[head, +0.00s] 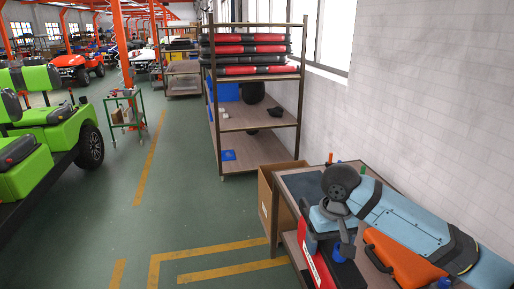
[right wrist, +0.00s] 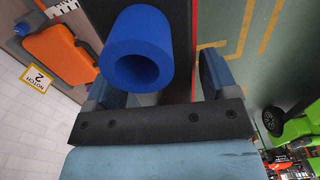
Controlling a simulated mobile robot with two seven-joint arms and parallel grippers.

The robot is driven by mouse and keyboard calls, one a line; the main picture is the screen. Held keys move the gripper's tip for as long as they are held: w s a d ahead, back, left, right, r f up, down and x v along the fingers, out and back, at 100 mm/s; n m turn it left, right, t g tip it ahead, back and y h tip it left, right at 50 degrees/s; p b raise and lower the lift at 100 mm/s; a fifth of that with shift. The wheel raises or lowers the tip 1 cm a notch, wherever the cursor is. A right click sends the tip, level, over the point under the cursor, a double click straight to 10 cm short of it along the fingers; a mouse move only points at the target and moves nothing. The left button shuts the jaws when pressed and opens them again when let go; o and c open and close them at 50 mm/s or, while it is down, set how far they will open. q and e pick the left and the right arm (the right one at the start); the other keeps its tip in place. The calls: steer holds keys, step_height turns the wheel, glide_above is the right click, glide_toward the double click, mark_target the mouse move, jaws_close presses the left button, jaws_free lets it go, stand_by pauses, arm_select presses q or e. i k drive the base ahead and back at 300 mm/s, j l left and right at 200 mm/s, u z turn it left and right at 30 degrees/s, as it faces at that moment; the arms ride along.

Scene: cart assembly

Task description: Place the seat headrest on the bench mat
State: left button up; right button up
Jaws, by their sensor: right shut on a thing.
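A blue hollow foam roll (right wrist: 137,48), the likeliest seat headrest, sits between the fingers of my right gripper (right wrist: 152,85) in the right wrist view. Its round open end faces the camera. In the head view my right gripper (head: 343,238) is over the front part of the bench, and a small part of the blue roll (head: 345,249) shows there, mostly hidden by my arm. The dark bench mat (head: 301,184) lies on the bench at the back left of my arm. My left gripper is not in view.
An orange case (head: 396,256) lies on the bench, also in the right wrist view (right wrist: 58,52). A red item (head: 316,262) is at the bench's front left. A cardboard box (head: 270,205) stands beside the bench. A tall shelf (head: 255,115) stands behind; the wall is close on the right.

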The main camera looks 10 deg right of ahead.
mark_target(312, 188)
steer(key=i, duration=1.4)
steer(key=i+z, duration=0.2)
steer(key=i, duration=0.25)
steer(key=i+j+z, duration=0.2)
steer(key=i, duration=0.3)
steer(key=i+j+z, duration=0.2)
steer(key=i, duration=0.25)
